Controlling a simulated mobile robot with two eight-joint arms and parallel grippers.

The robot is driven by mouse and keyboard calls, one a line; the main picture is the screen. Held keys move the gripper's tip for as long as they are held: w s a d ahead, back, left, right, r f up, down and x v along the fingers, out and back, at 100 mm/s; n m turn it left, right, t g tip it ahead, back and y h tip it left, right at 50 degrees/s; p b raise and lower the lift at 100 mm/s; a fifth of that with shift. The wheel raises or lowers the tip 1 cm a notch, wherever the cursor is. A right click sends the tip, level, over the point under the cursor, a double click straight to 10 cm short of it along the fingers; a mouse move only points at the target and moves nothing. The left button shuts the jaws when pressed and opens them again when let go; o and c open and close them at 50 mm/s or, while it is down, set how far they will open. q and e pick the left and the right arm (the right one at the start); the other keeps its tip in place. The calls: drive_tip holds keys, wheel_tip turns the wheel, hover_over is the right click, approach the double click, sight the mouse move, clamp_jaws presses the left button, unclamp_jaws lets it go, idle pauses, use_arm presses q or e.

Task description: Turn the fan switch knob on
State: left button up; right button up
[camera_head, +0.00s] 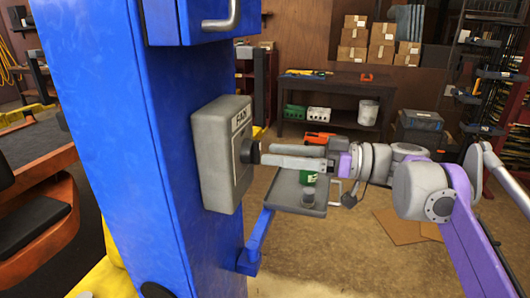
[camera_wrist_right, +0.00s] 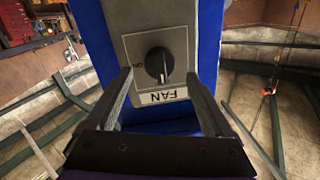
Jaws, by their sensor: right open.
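The fan switch is a grey box (camera_head: 222,153) labelled FAN on the side of a blue post. Its round black knob (camera_head: 250,151) sticks out toward my right gripper. In the right wrist view the box face appears upside down, with the knob (camera_wrist_right: 158,64) near the middle and a white mark on the knob's lower part. My right gripper (camera_head: 266,155) is open, level with the knob and close to it. In the right wrist view its fingers (camera_wrist_right: 157,76) stand on either side of the knob; I cannot tell whether they touch it. My left gripper is out of view.
The blue post (camera_head: 120,130) fills the left. A grey tray (camera_head: 290,196) with a can on it is on a blue bracket below my right gripper. A workbench (camera_head: 335,86) and cardboard boxes (camera_head: 352,38) stand at the back. An orange lift platform (camera_head: 40,225) is at left.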

sight(260, 152)
drive_tip(key=shift+x, duration=1.6)
drive_tip(key=shift+c, duration=0.2)
drive_tip(key=c, duration=1.3)
